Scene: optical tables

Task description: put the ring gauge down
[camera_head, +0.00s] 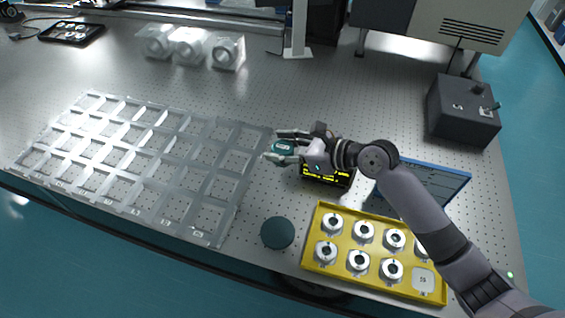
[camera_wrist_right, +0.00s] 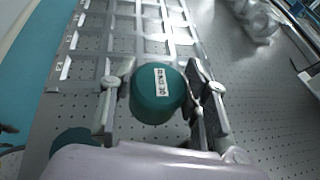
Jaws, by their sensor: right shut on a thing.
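The ring gauge is a teal round piece with a white printed label, seen at the right gripper in the head view (camera_head: 283,147) and large in the right wrist view (camera_wrist_right: 156,95). No hole shows in it from these angles. My right gripper (camera_head: 280,148) is shut on it, with one finger on each side, as the right wrist view also shows (camera_wrist_right: 160,92). It is held near the right edge of the grey compartment grid (camera_head: 189,186); its height above the table is hard to tell. My left gripper is not in view.
A teal disc (camera_head: 277,233) lies on the perforated table (camera_head: 262,95), left of a yellow tray (camera_head: 312,236) with several silver rings. A dark device with yellow markings (camera_head: 327,178) and a blue panel (camera_head: 440,179) lie by my arm. A dark control box (camera_head: 462,110) stands at right.

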